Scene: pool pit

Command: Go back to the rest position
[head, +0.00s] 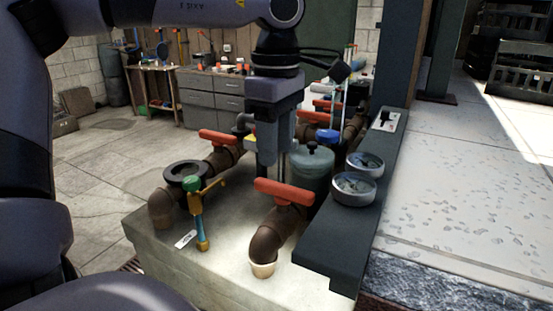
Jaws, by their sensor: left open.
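My left gripper (268,160) hangs pointing down from my arm, which comes in from the left across the top of the head view. It is open, and I see nothing held in it. It shows in front of the pipework, above a red-handled valve (284,191) on a brown pipe elbow. I cannot tell how far apart they are. My right gripper is not in view.
A concrete block (205,268) carries brown pipes, another red handle (219,136), a green-and-yellow tool (197,212) and a grey-green tank (311,168). Two round gauges (354,188) (366,162) sit on a dark ledge (330,240). Drawers (211,94) stand behind; floor at left is clear.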

